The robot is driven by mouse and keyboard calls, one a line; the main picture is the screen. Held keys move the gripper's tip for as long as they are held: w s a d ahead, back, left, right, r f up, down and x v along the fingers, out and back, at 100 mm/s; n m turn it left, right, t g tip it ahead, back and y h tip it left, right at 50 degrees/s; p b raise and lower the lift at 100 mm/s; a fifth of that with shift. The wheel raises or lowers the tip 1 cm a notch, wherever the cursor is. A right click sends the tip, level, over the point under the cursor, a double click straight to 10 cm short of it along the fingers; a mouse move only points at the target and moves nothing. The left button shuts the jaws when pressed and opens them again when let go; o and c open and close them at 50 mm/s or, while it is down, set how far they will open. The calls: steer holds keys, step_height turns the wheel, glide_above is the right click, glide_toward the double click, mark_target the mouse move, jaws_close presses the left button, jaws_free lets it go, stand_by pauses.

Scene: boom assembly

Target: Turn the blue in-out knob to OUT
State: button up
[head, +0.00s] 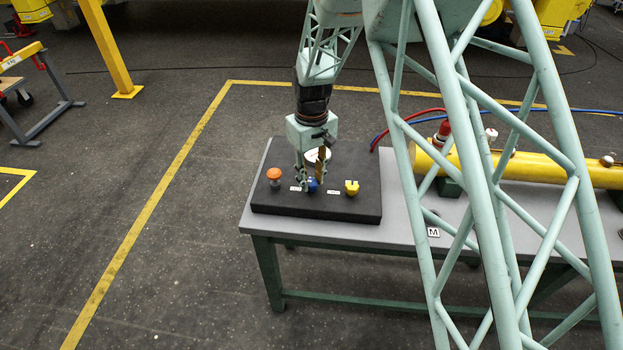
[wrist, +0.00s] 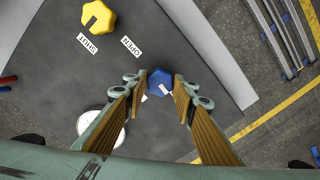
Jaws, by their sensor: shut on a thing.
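The blue knob (head: 313,186) sits on the dark panel (head: 330,208), between an orange knob and a yellow knob. In the wrist view the blue knob (wrist: 157,79) lies between my two fingertips, with a pale mark on its lower right part. My gripper (head: 309,181) points down over the panel and is shut on the blue knob. In the wrist view my gripper (wrist: 160,86) has one finger on each side of it. A white label beside the knob is partly hidden by the left finger. The IN and OUT words cannot be read.
The yellow knob (head: 351,187) has SHUT and OPEN labels in the wrist view. The orange knob (head: 274,174) stands to the left. A white round gauge (head: 318,154) is close behind my gripper. A yellow cylinder (head: 520,170) lies farther right on the grey table (head: 400,232).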

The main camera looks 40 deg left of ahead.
mark_target(312, 182)
steer(key=shift+n, duration=0.6)
steer(key=o, duration=0.9)
steer(key=shift+r, duration=0.15)
steer(key=shift+r, duration=5.9)
